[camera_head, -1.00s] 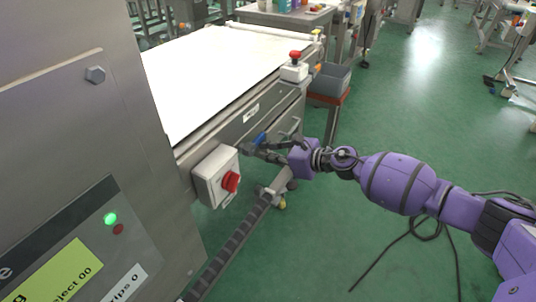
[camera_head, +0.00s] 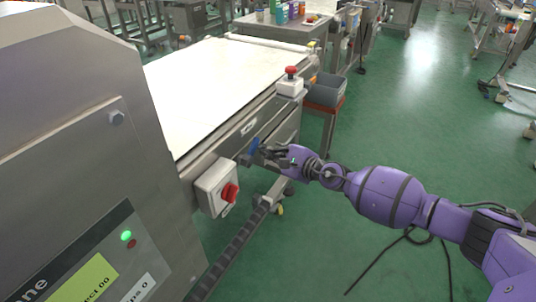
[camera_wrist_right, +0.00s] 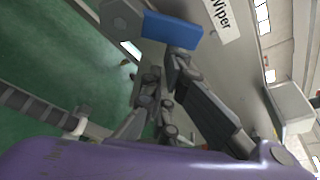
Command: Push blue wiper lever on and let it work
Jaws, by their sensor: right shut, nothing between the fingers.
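The blue wiper lever (camera_head: 253,146) sticks out from the side of the conveyor frame, beyond the white box with the red knob. In the right wrist view the blue lever (camera_wrist_right: 172,30) is at the top, beside a "Wiper" label. My right gripper (camera_head: 268,152) is shut and empty, its fingertips right at the lever. In the right wrist view the right gripper (camera_wrist_right: 176,62) has its tips just below the lever; whether they touch it I cannot tell. My left gripper is in neither view.
The white box (camera_head: 216,187) with a red knob is on the near side of the frame. A red emergency button (camera_head: 291,72) and a grey bin (camera_head: 326,90) are farther back. The metal detector housing (camera_head: 75,130) fills the left.

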